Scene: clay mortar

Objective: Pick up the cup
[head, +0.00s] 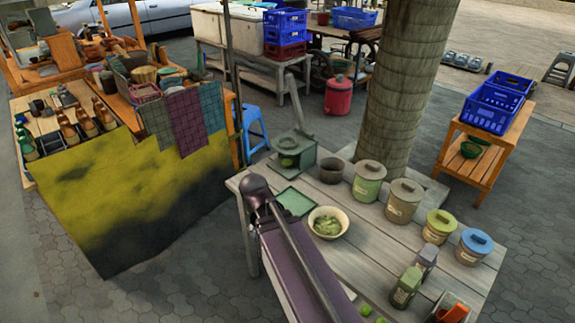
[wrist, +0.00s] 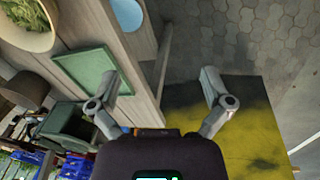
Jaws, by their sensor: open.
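My gripper (wrist: 160,80) is open and empty in the wrist view. Its two fingers are spread wide, with the table's edge and the paving below showing between them. A light blue round thing (wrist: 128,14) is cut off at the top of the wrist view, on the table near its edge; I cannot tell whether it is the cup. A dark grey clay vessel (head: 331,170) stands at the back of the table in the head view, apart from my arm. In the head view my arm hides part of the table, and the fingers cannot be made out.
A bowl of greens (head: 328,222) and a green tray (head: 295,202) lie near my arm. A green press (head: 295,150) stands behind. Lidded canisters (head: 403,202) and bottles (head: 405,287) fill the right side. A yellow and black cloth (head: 110,200) hangs from the stall on the left.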

